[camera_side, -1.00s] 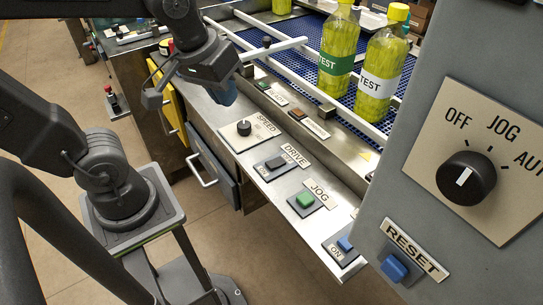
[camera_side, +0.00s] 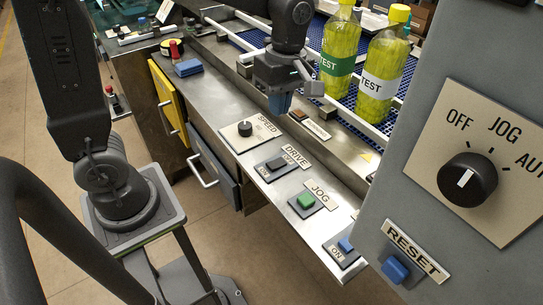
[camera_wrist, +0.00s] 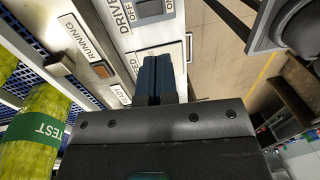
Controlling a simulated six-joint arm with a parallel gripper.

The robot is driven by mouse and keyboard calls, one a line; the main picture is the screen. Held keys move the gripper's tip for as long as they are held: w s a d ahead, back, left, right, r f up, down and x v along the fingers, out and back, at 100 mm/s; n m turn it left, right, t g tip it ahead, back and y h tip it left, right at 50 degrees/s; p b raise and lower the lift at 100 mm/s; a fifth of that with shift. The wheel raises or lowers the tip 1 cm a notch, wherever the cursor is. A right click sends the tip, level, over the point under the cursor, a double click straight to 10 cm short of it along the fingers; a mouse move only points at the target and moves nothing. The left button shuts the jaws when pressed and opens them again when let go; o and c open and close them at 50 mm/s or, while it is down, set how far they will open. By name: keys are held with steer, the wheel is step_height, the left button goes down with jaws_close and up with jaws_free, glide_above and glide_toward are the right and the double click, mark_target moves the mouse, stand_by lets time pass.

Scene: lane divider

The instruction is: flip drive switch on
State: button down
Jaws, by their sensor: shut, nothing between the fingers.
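The drive switch (camera_side: 276,162) is a dark rocker on a small plate beside the DRIVE label, on the steel control ledge. Its plate has ON at the near left end and OFF at the far right end; I cannot tell which way the rocker is tipped. It also shows at the top edge of the wrist view (camera_wrist: 150,8), partly cut off. My gripper (camera_side: 280,104) has blue fingers pointing down. It is shut and empty, above and behind the switch, not touching it. In the wrist view the fingers (camera_wrist: 160,78) lie side by side.
The speed knob (camera_side: 244,128) and green jog button (camera_side: 306,200) flank the switch. Two yellow bottles (camera_side: 341,50) (camera_side: 383,62) stand on the blue conveyor, close right of my gripper. A grey panel (camera_side: 470,120) fills the right foreground. The air above the ledge is clear.

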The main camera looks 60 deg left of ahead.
mark_target(275, 164)
steer(key=f, duration=0.4)
steer(key=s+f, duration=0.1)
steer(key=f, duration=0.9)
steer(key=shift+s, duration=0.35)
steer(key=shift+s+f, duration=0.1)
steer(key=shift+f, duration=0.1)
steer(key=shift+w+r, duration=0.35)
steer(key=shift+w, duration=0.4)
steer(key=shift+r, duration=0.15)
step_height(275, 164, up, 14)
steer(key=s, duration=0.1)
steer(key=shift+s, duration=0.35)
